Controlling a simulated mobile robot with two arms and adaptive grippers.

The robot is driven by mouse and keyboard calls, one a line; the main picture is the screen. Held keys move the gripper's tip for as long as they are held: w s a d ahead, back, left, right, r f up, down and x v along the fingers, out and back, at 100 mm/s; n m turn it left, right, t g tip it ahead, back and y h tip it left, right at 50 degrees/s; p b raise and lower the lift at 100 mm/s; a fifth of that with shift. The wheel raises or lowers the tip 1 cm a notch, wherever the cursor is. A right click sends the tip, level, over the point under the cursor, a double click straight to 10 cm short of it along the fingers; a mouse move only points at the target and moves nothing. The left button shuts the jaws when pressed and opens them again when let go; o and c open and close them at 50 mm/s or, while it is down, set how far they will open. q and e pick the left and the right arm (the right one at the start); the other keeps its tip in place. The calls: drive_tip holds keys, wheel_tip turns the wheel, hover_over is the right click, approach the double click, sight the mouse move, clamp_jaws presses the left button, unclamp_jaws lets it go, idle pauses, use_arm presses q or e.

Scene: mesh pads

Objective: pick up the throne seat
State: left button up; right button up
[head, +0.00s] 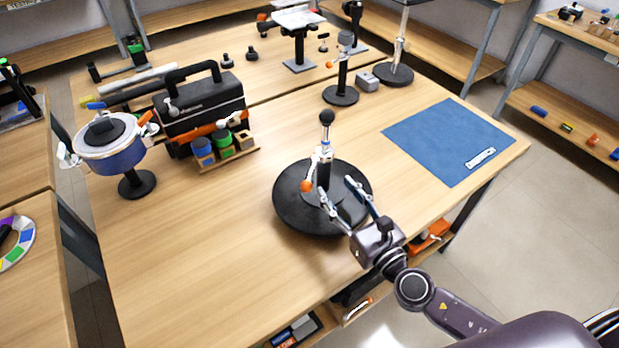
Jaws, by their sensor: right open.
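I cannot tell for certain which thing is the throne seat. The nearest likely thing is a thick round black disc (289,213) lying flat on the wooden table. An upright post with a black ball top (327,117) and an orange knob (306,186) rises at its middle. My right gripper (335,185) reaches in from the lower right. Its two fingers are spread over the disc near the post, and I see nothing held between them. Whether a fingertip touches the post or disc is unclear. My left gripper is not in view.
A blue mat (440,135) lies at the right of the wooden table (190,270). A blue drum-like pot (120,160) on a stand, a black toolbox (205,105) and small jars (203,148) stand left. Several stands (341,95) are behind. The front left table is clear.

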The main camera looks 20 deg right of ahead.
sight(327, 176)
drive_tip(key=shift+w+a+r, duration=0.1)
drive_tip(key=shift+w+r, duration=0.05)
drive_tip(key=shift+w, duration=0.05)
drive_tip(key=shift+w+a+r+p, duration=0.15)
drive_tip(key=shift+w+p, duration=0.2)
drive_tip(key=shift+w, duration=0.25)
drive_tip(key=shift+w+a+r+p, duration=0.15)
drive_tip(key=shift+w+p, duration=0.2)
drive_tip(key=shift+w, duration=0.25)
drive_tip(key=x, duration=0.2)
drive_tip(key=shift+w+f, duration=0.1)
drive_tip(key=shift+w, duration=0.3)
drive_tip(key=shift+w+a+f+p, duration=0.1)
drive_tip(key=shift+w+p, duration=0.2)
drive_tip(key=shift+w, duration=0.3)
drive_tip(key=shift+c, duration=0.6)
drive_tip(key=c, duration=0.8)
clamp_jaws()
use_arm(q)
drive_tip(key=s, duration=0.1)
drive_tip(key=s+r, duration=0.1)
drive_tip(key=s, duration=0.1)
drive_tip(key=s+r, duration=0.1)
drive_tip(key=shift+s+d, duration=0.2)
